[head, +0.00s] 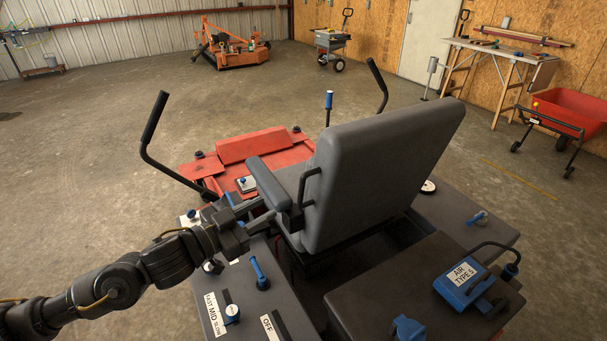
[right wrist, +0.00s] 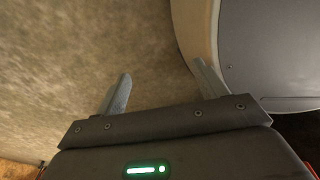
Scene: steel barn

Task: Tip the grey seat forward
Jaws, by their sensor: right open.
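The grey seat (head: 365,180) stands on the red mower, seen from behind, with its high backrest, a dark side handle and a left armrest (head: 268,185). My left gripper (head: 264,214) is beside the left of the seat, below the armrest; its fingers are small and partly hidden, so its opening and any contact are unclear. In the right wrist view my right gripper (right wrist: 161,72) is open with nothing between its fingers. Its right finger is close to the edge of a grey panel (right wrist: 270,50), which looks like part of the seat. The right gripper does not show in the head view.
Two black control levers (head: 152,125) (head: 378,85) rise ahead of the seat. A left console (head: 240,300) with blue knobs and a rear box with a blue air filter cover (head: 464,283) surround it. A red cart (head: 565,112) and workbench stand far right.

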